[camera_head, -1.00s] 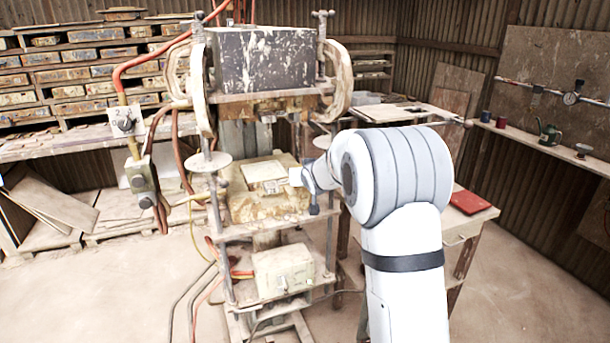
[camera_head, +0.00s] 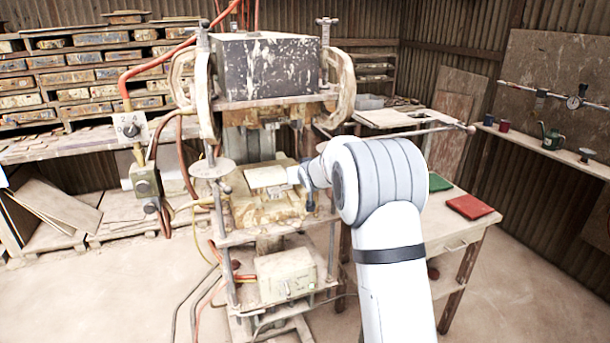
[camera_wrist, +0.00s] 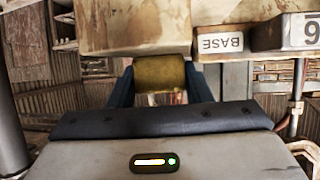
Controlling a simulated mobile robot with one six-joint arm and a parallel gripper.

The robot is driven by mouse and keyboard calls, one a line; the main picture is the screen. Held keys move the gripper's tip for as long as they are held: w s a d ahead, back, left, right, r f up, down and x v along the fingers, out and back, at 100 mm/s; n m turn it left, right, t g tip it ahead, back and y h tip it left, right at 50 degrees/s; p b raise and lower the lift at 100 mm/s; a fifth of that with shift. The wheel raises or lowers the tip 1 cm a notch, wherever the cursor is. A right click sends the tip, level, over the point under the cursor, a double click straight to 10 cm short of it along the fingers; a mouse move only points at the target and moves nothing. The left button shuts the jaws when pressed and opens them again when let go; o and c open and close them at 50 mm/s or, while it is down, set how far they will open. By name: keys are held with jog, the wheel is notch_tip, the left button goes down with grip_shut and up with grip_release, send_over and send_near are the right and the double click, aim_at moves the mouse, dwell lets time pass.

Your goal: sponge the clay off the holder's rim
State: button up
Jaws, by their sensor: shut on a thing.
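My gripper (camera_wrist: 160,88) is shut on a yellow-brown sponge (camera_wrist: 160,72), which sits between its two dark fingers in the wrist view. A clay-stained tan block (camera_wrist: 135,25) lies just beyond the sponge, and I cannot tell whether they touch. A white label reading BASE (camera_wrist: 221,42) is on a face to the right. In the head view, my gripper (camera_head: 299,177) reaches in from the right at the holder (camera_head: 265,210), a stained block with a pale top piece (camera_head: 266,176) on the press. The sponge and the rim's clay cannot be made out there.
The dark upper press block (camera_head: 265,65) hangs above the holder, between upright rods. A round plate (camera_head: 212,169) stands at its left. A side table with a red pad (camera_head: 470,207) and a green pad (camera_head: 438,183) is at the right.

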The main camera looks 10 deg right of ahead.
jog(key=shift+w, duration=0.2)
jog(key=shift+s+f, duration=0.1)
jog(key=shift+s+d+b, duration=0.25)
jog(key=shift+s+b, duration=0.15)
jog(key=shift+s, duration=0.75)
jog(key=shift+s+d, duration=0.25)
jog(key=shift+s, duration=1)
jog(key=shift+r, duration=0.2)
jog(key=shift+r+p, duration=0.4)
jog(key=shift+r, duration=0.15)
